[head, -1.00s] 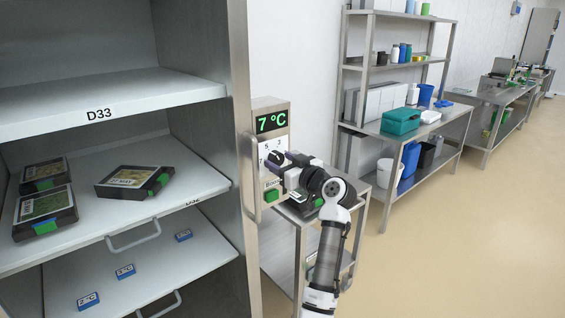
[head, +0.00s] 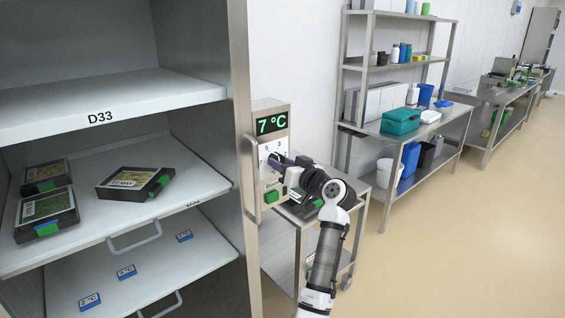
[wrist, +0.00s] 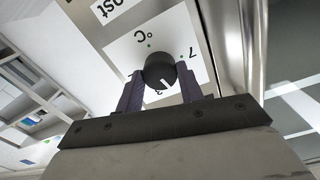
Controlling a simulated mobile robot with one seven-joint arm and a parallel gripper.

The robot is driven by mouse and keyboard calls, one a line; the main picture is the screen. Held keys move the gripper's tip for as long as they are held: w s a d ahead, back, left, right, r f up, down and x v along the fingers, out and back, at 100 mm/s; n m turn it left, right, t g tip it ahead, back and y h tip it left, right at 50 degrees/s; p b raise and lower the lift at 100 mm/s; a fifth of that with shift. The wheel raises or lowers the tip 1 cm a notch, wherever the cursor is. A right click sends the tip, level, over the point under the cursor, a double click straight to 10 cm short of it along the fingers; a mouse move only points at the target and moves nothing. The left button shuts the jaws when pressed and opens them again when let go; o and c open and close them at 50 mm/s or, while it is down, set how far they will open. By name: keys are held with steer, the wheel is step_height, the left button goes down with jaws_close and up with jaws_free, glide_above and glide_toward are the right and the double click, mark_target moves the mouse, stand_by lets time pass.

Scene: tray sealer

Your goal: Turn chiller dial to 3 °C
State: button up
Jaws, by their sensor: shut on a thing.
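The chiller control panel (head: 283,109) is beside the open cabinet, and its green display (head: 271,123) reads 7 °C. In the wrist view the black round dial (wrist: 160,72) sits on a white scale plate (wrist: 128,52), with a 7 to its right and a °C mark above. A white pointer line shows on the dial's lower right part. My gripper (wrist: 160,92) has its two dark fingers on either side of the dial, shut on it. In the head view my gripper (head: 279,160) is at the panel and hides most of the dial.
A green button (head: 271,197) is low on the panel. The cabinet's vertical handle (head: 251,180) stands close left of my gripper. Shelves (head: 130,188) hold dark trays. A steel cart (head: 285,245) is below my arm. The floor at right is clear.

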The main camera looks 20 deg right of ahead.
steer(key=shift+m+p, duration=2)
steer(key=shift+m, duration=2.1)
steer(key=o, duration=1)
steer(key=b+v, duration=0.3)
steer(key=v, duration=1.1)
steer(key=shift+d+r, duration=0.1)
